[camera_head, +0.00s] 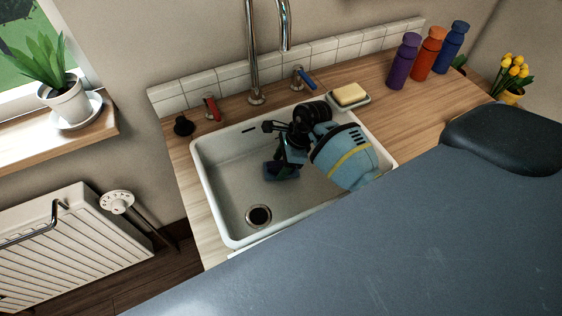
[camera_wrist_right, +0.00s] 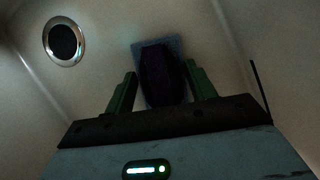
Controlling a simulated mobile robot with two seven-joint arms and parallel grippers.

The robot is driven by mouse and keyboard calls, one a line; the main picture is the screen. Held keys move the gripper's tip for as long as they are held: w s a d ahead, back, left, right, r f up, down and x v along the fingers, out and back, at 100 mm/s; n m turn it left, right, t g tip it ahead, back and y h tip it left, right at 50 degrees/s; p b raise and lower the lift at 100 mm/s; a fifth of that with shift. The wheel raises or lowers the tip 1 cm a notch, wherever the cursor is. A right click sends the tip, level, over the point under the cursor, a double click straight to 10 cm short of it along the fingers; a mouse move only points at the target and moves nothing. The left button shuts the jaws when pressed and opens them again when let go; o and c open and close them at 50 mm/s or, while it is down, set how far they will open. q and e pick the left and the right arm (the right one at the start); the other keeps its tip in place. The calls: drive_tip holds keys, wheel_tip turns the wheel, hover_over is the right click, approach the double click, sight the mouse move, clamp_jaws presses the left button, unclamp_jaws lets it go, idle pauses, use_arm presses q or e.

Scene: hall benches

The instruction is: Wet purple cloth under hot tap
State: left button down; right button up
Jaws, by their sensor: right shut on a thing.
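A dark purple cloth (camera_wrist_right: 163,82) is between the green fingers of my right gripper (camera_wrist_right: 160,72), which is shut on it. In the head view my right gripper (camera_head: 281,168) reaches down into the white sink (camera_head: 228,195), and the cloth is mostly hidden by it. A flat blue piece (camera_wrist_right: 142,50) shows just behind the cloth; I cannot tell what it is. The tap's tall chrome spout (camera_head: 285,28) curves above the sink's back. The red-handled tap (camera_head: 211,108) is at the back left. No water stream shows. My left gripper is out of view.
A blue-handled tap (camera_head: 304,78) is at the back right. A soap dish with a yellow bar (camera_head: 349,94) sits by the rim. Purple (camera_head: 402,62), orange (camera_head: 427,54) and blue (camera_head: 453,40) bottles stand farther right. The drain (camera_head: 258,216) is bare.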

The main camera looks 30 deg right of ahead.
drive_tip(key=o, duration=1)
drive_tip(key=shift+c, duration=0.2)
drive_tip(key=shift+v, duration=3.85)
